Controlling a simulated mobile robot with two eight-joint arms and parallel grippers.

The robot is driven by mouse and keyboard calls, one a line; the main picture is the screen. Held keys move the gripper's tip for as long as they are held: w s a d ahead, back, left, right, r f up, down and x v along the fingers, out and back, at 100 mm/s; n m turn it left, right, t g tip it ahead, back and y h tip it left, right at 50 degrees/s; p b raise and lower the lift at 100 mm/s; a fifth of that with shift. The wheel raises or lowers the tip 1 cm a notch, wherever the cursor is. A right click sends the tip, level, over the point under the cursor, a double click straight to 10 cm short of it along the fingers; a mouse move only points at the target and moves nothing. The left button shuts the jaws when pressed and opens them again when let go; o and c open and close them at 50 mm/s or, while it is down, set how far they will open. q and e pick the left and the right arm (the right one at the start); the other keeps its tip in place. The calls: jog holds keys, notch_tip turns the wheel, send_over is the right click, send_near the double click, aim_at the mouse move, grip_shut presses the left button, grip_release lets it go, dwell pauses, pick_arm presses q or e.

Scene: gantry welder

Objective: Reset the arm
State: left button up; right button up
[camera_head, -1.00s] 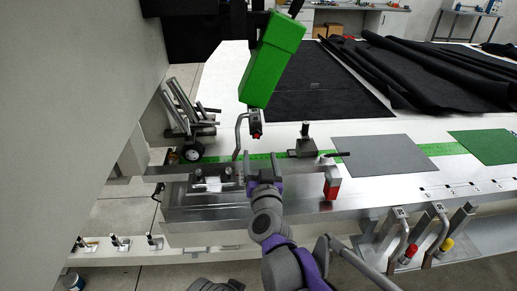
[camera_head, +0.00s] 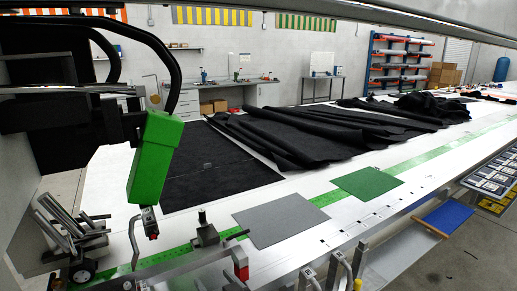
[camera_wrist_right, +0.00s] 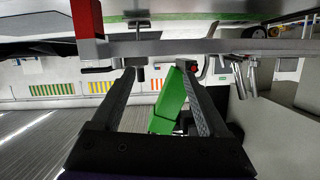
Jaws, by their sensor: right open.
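My right gripper (camera_wrist_right: 156,70) shows only in the right wrist view. Its two dark fingers are spread apart, with nothing held between them. The green welder head (camera_wrist_right: 170,100) appears behind the gap, partly covered by the right-hand finger. In the head view, this green welder head (camera_head: 151,160) hangs at the left above the long bench. A red block (camera_head: 241,262) stands on the bench's near edge; it also shows at the top of the right wrist view (camera_wrist_right: 88,18). Neither of my arms shows in the head view.
The long white bench (camera_head: 310,235) carries a grey sheet (camera_head: 280,219), a green sheet (camera_head: 367,182) and rumpled black fabric (camera_head: 320,130). A metal clamp post (camera_head: 205,233) stands near the red block. A blue board (camera_head: 447,216) is at the right. Workbenches line the back wall.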

pick_arm(q)
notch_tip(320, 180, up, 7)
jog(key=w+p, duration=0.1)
jog(key=p, duration=0.4)
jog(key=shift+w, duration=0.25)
pick_arm(e)
jog(key=s+d+f+m+g+h, duration=0.2)
jog(key=s+d+f+g+h, duration=0.1)
jog(key=s+d, duration=0.7)
jog(key=s+d+f+m+g+h, duration=0.3)
jog(key=s+d, duration=0.7)
jog(key=d, duration=0.8)
notch_tip(320, 180, down, 4)
jog(key=shift+s+d+f+g+h, duration=0.2)
jog(key=shift+s+d+g+h, duration=0.15)
jog(key=shift+h, duration=0.85)
